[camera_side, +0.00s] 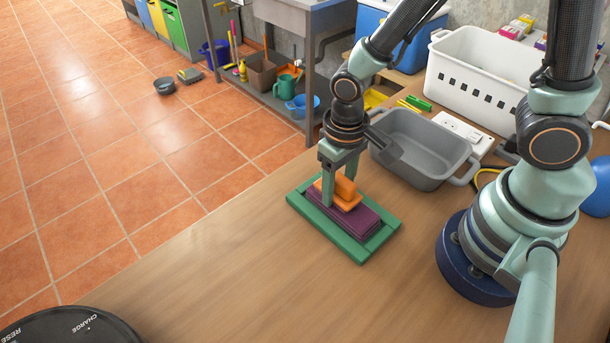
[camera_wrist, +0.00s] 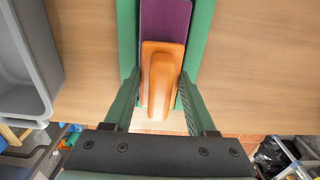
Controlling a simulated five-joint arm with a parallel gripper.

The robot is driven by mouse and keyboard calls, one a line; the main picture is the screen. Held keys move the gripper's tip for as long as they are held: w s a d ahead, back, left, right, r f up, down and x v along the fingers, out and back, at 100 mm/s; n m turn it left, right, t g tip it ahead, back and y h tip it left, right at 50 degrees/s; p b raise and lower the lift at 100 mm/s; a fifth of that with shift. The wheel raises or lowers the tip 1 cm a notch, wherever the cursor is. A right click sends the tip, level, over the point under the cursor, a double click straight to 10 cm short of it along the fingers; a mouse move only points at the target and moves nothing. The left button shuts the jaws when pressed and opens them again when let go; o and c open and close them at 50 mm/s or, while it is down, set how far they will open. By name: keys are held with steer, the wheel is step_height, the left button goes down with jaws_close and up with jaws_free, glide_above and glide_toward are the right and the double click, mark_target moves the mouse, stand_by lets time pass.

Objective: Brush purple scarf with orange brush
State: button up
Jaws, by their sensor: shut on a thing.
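The purple scarf (camera_side: 361,220) lies as a flat folded block on a green tray (camera_side: 362,254) on the wooden table. The orange brush (camera_side: 351,201) is on top of the scarf, towards its far left end, and seems to touch it. My gripper (camera_side: 338,196) points down and is shut on the brush. In the wrist view the brush (camera_wrist: 162,75) sits between the two fingers, with the scarf (camera_wrist: 165,22) reaching beyond it. The brush's underside is hidden.
A grey tub (camera_side: 421,150) stands close behind the tray, with a white perforated basket (camera_side: 480,82) and a white power strip (camera_side: 465,130) farther back. The table's left edge drops to a tiled floor.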

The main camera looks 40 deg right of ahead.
mark_target(353, 201)
steer(key=shift+w, duration=0.4)
steer(key=shift+s, duration=2.25)
steer(key=shift+w, duration=1.3)
steer(key=shift+w+f, duration=0.15)
steer(key=shift+w, duration=0.15)
steer(key=shift+w+r, duration=0.2)
steer(key=shift+w, duration=0.5)
steer(key=shift+r, duration=4)
